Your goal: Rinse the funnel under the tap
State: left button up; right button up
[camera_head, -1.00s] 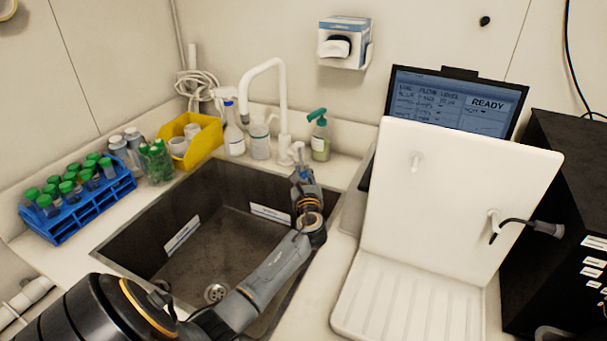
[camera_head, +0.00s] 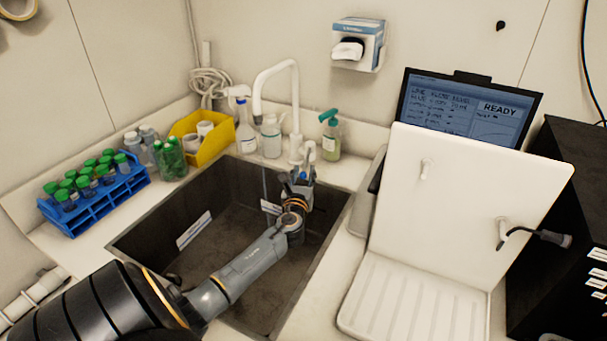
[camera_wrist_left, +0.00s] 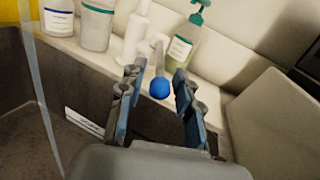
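The white tap (camera_head: 293,105) arches over the dark sink (camera_head: 225,222). A thin clear stream of water (camera_head: 264,183) falls from its spout; it also shows at the left of the left wrist view (camera_wrist_left: 42,95). My left gripper (camera_head: 301,174) is at the sink's back edge by the tap's base. In the left wrist view its fingers (camera_wrist_left: 158,100) are apart, with the tap lever's blue knob (camera_wrist_left: 160,88) between or just beyond them; contact cannot be told. I cannot make out a funnel. My right gripper is out of view.
A blue rack (camera_head: 95,208) of green-capped tubes, a yellow bin (camera_head: 218,140) and several bottles stand around the sink. A white drying board (camera_head: 470,190) with pegs is at the right; a dark object (camera_head: 545,238) hangs there. The sink's left part is free.

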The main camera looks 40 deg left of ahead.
pick_arm(q)
jog(key=shift+s+d, duration=0.1)
jog(key=v, duration=1.1)
jog(key=shift+s+d, duration=0.2)
jog(key=shift+s, duration=0.15)
